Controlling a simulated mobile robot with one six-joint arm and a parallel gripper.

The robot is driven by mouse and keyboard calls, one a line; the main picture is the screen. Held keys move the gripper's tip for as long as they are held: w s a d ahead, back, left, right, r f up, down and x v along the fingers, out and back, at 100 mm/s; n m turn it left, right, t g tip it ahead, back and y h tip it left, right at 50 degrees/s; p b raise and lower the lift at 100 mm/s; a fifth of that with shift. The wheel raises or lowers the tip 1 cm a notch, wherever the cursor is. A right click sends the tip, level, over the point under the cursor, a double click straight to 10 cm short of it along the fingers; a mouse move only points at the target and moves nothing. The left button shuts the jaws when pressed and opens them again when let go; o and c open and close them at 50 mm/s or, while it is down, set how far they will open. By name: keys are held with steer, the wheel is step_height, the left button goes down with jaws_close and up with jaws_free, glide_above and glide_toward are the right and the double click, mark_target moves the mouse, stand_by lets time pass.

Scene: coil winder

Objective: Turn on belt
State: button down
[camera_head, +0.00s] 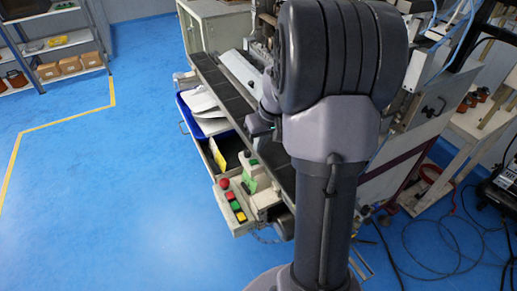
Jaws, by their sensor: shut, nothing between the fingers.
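The belt (212,78) is a long dark strip running diagonally along the front of the winding machine, and my arm hides part of it. A pale control box (227,213) sits at the belt's near end. It has a red mushroom button (224,183) and a row of small coloured buttons (236,206) below it. A second small box (246,160) with a green label stands just behind it. My gripper (256,130) is small and partly hidden by my arm, over or beside the belt, above and behind the control boxes. It is shut and holds nothing visible.
A blue tray (187,122) with white parts and an open drawer lie left of the belt. Shelving (65,45) with boxes stands at the far left. The blue floor at left is clear.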

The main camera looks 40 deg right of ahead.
steer(key=p+v, duration=0.1)
steer(key=v, duration=0.5)
steer(key=shift+w+d+r+p, duration=0.2)
steer(key=shift+d+r+p, duration=0.1)
steer(key=shift+p, duration=0.1)
steer(key=s+a+r+t+b, duration=0.1)
steer(key=s+a+r, duration=0.15)
steer(key=a, duration=0.65)
steer(key=s+a+r+b, duration=0.1)
steer(key=a+r+b, duration=0.15)
steer(key=a, duration=0.55)
steer(key=s+a+m+t+y+b, duration=0.1)
steer(key=s+a, duration=1.1)
steer(key=a, duration=0.1)
steer(key=shift+a+f+y, duration=0.2)
steer(key=shift+f+y, duration=0.15)
steer(key=shift+y, duration=0.05)
